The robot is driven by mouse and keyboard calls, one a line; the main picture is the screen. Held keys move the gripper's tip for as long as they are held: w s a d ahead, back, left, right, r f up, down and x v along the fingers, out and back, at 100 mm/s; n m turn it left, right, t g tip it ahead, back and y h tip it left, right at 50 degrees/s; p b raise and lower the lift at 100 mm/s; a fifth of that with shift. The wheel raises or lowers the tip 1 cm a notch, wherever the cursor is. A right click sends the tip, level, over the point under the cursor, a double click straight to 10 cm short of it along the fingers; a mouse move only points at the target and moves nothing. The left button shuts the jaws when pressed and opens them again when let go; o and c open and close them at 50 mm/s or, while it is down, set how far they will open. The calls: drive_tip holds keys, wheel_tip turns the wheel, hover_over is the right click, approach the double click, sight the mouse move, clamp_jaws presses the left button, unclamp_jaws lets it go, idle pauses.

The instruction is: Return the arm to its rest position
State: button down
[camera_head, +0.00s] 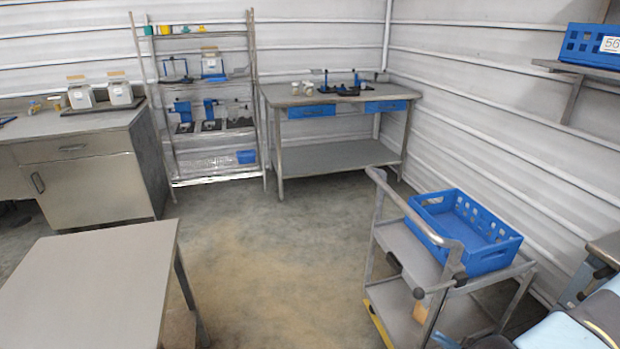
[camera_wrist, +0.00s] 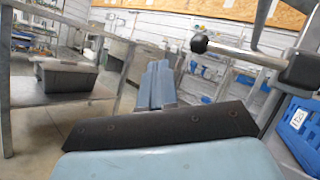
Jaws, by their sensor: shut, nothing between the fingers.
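My gripper (camera_wrist: 157,75) shows in the middle of the wrist view. Its two blue-grey fingers lie together, shut and empty. It points out over the room, with no object touching its fingertips. In the head view, pale blue parts of my arm (camera_head: 575,333) show at the bottom right corner, folded in close to my body. The gripper itself cannot be made out in that view.
A cart (camera_head: 408,243) carrying a blue crate (camera_head: 487,262) stands at the right. A grey table (camera_head: 85,285) is at the front left. A shelf rack (camera_head: 170,105) and workbench (camera_head: 340,153) stand at the back. The middle floor (camera_head: 270,240) is clear.

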drive_tip(key=w+a+r+n+g+h, duration=0.2)
drive_tip(key=r+n+g+h, duration=0.5)
drive_tip(key=r, duration=0.6)
drive_tip(key=w+a+r+n+g+h, duration=0.15)
drive_tip(key=r+n+g+h, duration=0.5)
drive_tip(key=r, duration=0.65)
drive_tip(key=s+a+r+n+t+h, duration=0.1)
drive_tip(key=s+a+r+t+h, duration=0.1)
drive_tip(key=r, duration=0.5)
drive_tip(key=s+a+r+n+t+h, duration=0.2)
drive_tip(key=s+a+r+t, duration=0.1)
drive_tip(key=r, duration=0.4)
drive_tip(key=s+a+r+n+t+h, duration=0.1)
drive_tip(key=s+a+r+t+h, duration=0.1)
drive_tip(key=r, duration=0.6)
drive_tip(key=shift+s+a, duration=0.2)
drive_tip(key=shift+s, duration=0.1)
